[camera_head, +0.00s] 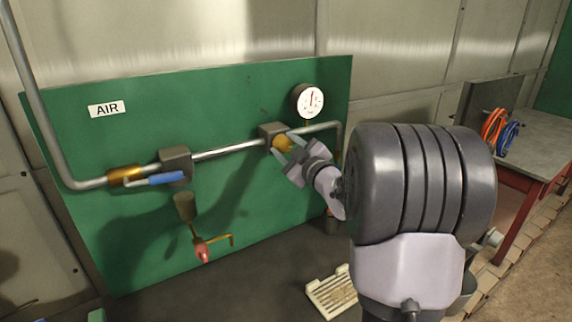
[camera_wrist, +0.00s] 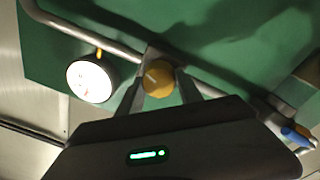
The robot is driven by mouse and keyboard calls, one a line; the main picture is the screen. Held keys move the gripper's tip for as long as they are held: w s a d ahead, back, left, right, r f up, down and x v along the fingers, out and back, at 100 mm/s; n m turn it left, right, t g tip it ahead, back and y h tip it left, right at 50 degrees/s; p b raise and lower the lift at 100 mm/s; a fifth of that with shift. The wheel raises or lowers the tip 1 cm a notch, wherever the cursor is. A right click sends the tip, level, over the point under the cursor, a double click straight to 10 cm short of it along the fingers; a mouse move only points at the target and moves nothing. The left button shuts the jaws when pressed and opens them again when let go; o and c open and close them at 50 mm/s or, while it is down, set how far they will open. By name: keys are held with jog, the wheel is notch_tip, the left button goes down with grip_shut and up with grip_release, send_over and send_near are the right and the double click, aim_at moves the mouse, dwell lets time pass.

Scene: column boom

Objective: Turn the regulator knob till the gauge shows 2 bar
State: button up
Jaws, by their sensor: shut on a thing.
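The yellow regulator knob (camera_head: 282,143) sits on the front of a grey regulator block (camera_head: 271,131) on the pipe. My gripper (camera_head: 287,145) is shut on the knob, one finger on each side. In the wrist view the knob (camera_wrist: 158,79) shows between the two fingers (camera_wrist: 160,88), with a pale mark on its face. The round white gauge (camera_head: 308,100) stands above and right of the regulator. Its needle points roughly straight up; the numbers are too small to read. The gauge (camera_wrist: 90,81) also shows at the left in the wrist view.
The green panel (camera_head: 130,215) carries the AIR label (camera_head: 106,109), a valve with a blue lever (camera_head: 166,178) and a red-handled drain (camera_head: 202,251) below. A pale slatted tray (camera_head: 333,292) lies below. A bench (camera_head: 545,140) with orange and blue hoses stands at right.

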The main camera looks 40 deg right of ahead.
jog(key=n+b, duration=0.2)
jog(key=b, duration=0.1)
jog(key=n+b, duration=0.2)
jog(key=b, duration=0.1)
jog(key=shift+f+n, duration=0.35)
jog(key=shift+n, duration=0.05)
jog(key=n+b, duration=0.3)
jog(key=shift+r, duration=0.1)
jog(key=shift+r+n+y+b, duration=0.1)
jog(key=shift+n+y+b, duration=0.2)
jog(key=shift+n+b, duration=0.7)
jog(key=shift+n, duration=0.3)
jog(key=o, duration=1.4)
jog(key=shift+c, duration=0.2)
